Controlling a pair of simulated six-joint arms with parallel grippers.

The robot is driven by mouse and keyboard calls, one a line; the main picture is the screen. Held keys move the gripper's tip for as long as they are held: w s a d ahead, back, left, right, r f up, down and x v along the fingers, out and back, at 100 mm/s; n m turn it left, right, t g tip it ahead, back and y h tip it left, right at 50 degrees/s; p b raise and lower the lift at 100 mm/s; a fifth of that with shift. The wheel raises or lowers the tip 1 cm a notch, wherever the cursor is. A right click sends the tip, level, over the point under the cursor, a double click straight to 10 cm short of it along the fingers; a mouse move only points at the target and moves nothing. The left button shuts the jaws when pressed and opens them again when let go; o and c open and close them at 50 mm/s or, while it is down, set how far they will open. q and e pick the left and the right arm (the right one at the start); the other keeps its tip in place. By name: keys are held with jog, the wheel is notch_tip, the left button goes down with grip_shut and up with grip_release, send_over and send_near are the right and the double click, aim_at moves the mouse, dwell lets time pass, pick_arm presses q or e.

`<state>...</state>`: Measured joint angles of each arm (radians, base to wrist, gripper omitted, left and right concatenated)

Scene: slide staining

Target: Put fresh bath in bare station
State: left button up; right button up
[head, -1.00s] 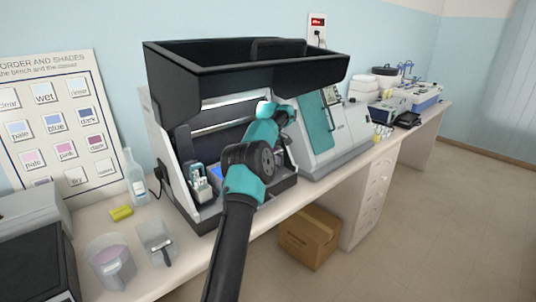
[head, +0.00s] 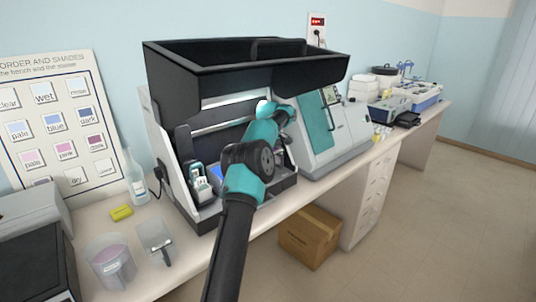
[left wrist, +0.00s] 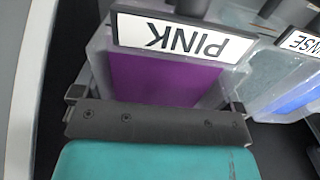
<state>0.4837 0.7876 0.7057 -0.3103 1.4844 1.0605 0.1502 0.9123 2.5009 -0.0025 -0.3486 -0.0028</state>
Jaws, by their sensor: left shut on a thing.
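In the left wrist view a clear bath of purple liquid (left wrist: 160,78) has a white label reading PINK, upside down in the picture. My left gripper (left wrist: 157,104) is shut on this bath, with a finger at each side of it. Beside it at the right is a bath of blue liquid (left wrist: 295,98), its label partly cut off by the edge. In the head view my left arm reaches into the open stainer (head: 180,150); the gripper and the held bath are hidden there. I cannot make out a bare station. My right gripper is not in view.
The raised black lid (head: 230,75) overhangs the arm. A jug with pinkish liquid (head: 110,262) and a clear container with a dark handle (head: 156,243) stand at the bench front. A bottle (head: 136,182) and a yellow block (head: 121,212) are behind. A teal-doored machine (head: 318,128) stands right.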

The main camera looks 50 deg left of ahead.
pick_arm(q)
jog(key=shift+f, duration=1.35)
dwell(0.6)
jog(key=o, duration=1.1)
jog(key=shift+f, duration=0.1)
